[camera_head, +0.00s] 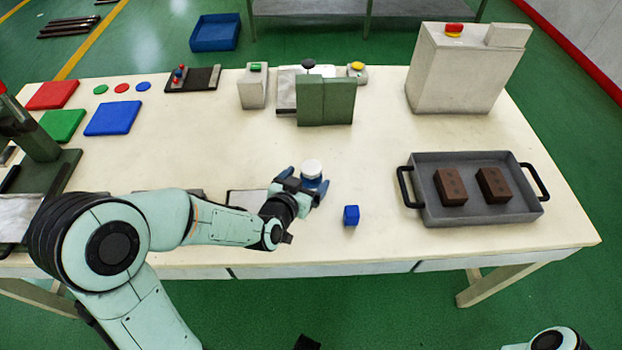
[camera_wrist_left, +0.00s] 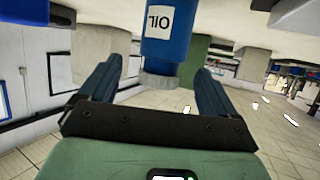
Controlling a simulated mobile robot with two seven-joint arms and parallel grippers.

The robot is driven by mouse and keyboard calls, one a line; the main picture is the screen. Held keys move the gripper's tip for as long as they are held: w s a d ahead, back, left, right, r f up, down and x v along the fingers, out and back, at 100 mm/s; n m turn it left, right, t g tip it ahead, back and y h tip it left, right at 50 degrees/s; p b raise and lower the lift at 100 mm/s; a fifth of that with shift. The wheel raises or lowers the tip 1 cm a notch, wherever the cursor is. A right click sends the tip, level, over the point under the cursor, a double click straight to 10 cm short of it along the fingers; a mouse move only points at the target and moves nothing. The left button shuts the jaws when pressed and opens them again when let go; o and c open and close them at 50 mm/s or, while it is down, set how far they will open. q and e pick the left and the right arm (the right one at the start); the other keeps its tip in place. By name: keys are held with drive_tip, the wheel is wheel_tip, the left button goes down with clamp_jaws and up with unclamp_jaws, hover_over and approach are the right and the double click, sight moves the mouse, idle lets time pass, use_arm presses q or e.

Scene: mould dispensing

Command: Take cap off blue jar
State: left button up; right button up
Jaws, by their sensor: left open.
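The blue jar (camera_head: 313,184) stands on the table with its white cap (camera_head: 312,168) on top. In the left wrist view the jar (camera_wrist_left: 172,40) appears upside down, with an "OIL" label and the cap (camera_wrist_left: 160,81) at its lower end. My left gripper (camera_head: 303,187) is open, with its blue fingers on either side of the jar. In the left wrist view a gap shows between each finger and the cap. Part of the jar body is hidden by the gripper in the head view.
A small blue cube (camera_head: 351,215) lies just right of the jar. A grey tray (camera_head: 478,217) with two brown blocks stands at the right. A green block (camera_head: 325,101) and a grey button box (camera_head: 253,88) stand behind. The table between the jar and the tray is otherwise clear.

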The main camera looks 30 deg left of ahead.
use_arm(q)
drive_tip(key=x, duration=0.4)
drive_tip(key=shift+w+a+f, duration=0.1)
drive_tip(key=shift+w+f, duration=0.1)
drive_tip(key=shift+c, duration=0.4)
drive_tip(key=shift+r, duration=0.1)
drive_tip(key=c, duration=1.2)
drive_tip(key=shift+r, duration=0.1)
